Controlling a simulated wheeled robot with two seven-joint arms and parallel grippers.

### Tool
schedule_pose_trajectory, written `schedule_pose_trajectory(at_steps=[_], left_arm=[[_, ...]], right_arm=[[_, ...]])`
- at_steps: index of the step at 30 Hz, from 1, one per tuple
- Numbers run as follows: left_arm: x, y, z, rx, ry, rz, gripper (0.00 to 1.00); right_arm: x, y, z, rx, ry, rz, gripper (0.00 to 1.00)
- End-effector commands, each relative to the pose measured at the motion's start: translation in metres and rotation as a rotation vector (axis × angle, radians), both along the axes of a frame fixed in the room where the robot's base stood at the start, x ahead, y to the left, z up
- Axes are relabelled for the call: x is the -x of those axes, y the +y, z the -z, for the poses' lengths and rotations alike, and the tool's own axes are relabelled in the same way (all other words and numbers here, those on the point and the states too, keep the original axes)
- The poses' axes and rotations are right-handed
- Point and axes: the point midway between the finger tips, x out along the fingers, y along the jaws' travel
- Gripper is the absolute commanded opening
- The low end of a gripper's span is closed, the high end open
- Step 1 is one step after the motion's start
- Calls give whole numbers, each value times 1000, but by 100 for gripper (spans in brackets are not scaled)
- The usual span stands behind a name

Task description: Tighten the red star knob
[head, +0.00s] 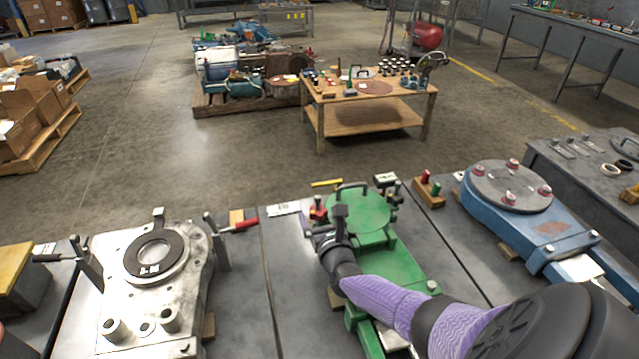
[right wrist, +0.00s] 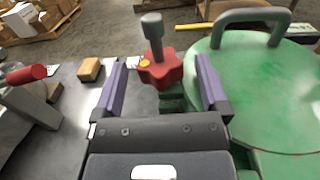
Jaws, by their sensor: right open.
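The red star knob (right wrist: 160,72) has a grey capped post rising beside or through it and a small yellow spot on its rim. It stands at the left edge of the green fixture (right wrist: 255,95) with a round lid and handle. In the head view the knob (head: 318,213) is partly hidden behind my right gripper (head: 333,238). My right gripper is open, its two purple-lined fingers (right wrist: 160,88) on either side of the knob with gaps showing. My left gripper is not in view.
A grey metal fixture (head: 120,290) with a red-handled clamp stands left on the bench. A blue fixture (head: 530,225) stands right. A small wooden block (right wrist: 90,69) lies left of the knob. A yellow marker (head: 326,183) lies behind the green fixture.

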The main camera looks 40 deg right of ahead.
Motion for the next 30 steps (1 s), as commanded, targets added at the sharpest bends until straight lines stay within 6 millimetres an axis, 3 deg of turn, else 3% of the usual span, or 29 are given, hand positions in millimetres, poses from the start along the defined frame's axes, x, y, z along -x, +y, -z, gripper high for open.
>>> schedule_pose_trajectory(at_steps=[6,19,30], left_arm=[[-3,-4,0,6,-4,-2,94],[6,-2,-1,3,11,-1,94],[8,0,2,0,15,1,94]], right_arm=[[0,0,-1,1,0,0,92],[0,0,0,1,0,-1,1],[0,2,1,-4,-1,76,0]])
